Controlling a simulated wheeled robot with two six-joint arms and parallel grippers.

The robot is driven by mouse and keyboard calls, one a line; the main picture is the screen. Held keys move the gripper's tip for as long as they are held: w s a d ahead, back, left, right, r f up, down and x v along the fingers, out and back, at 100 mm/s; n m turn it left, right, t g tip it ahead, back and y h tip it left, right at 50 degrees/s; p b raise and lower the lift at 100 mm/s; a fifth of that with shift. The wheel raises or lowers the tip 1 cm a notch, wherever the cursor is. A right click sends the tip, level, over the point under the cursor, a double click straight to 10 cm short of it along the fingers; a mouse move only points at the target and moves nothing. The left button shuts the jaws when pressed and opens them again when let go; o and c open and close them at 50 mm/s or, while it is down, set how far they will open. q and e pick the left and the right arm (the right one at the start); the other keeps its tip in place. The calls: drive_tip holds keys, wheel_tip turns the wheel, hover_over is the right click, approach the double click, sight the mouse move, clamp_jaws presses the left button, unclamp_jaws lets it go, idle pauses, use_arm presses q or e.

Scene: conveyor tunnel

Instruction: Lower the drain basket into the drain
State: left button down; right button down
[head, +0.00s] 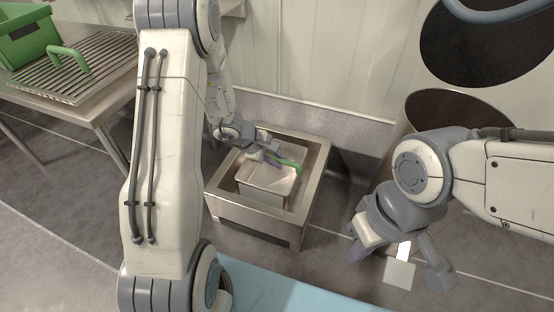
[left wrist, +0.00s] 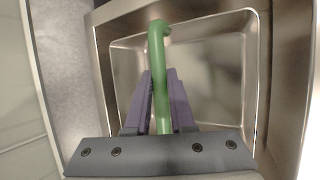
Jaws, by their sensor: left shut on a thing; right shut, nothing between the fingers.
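The drain basket (head: 258,195) is a pale metal square pan with a green handle (head: 288,163). It sits inside the outline of the square steel drain (head: 245,217) in the head view, roughly level, with its front wall showing. Whether its underside touches anything is hidden. My left gripper (head: 272,160) is over the basket, shut on the green handle. In the left wrist view the purple fingers (left wrist: 160,105) flank the handle (left wrist: 157,60), with the basket (left wrist: 215,85) below and the drain rim (left wrist: 285,95) around it. My right gripper (head: 358,252) is shut and empty, right of the drain.
A steel table (head: 105,108) with a slatted rack, a green bin (head: 28,38) and another green handle (head: 70,60) stands at the left. A pale wall (head: 310,50) rises behind the drain. Dark round openings (head: 485,45) are at the upper right. Grey floor surrounds the drain.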

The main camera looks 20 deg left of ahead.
use_arm(q)
drive_tip(key=shift+f+b, duration=0.55)
drive_tip(key=shift+f, duration=1.4)
drive_tip(key=c, duration=0.7)
unclamp_jaws()
drive_tip(key=shift+p+v, duration=3.05)
drive_tip(key=shift+v, duration=2.2)
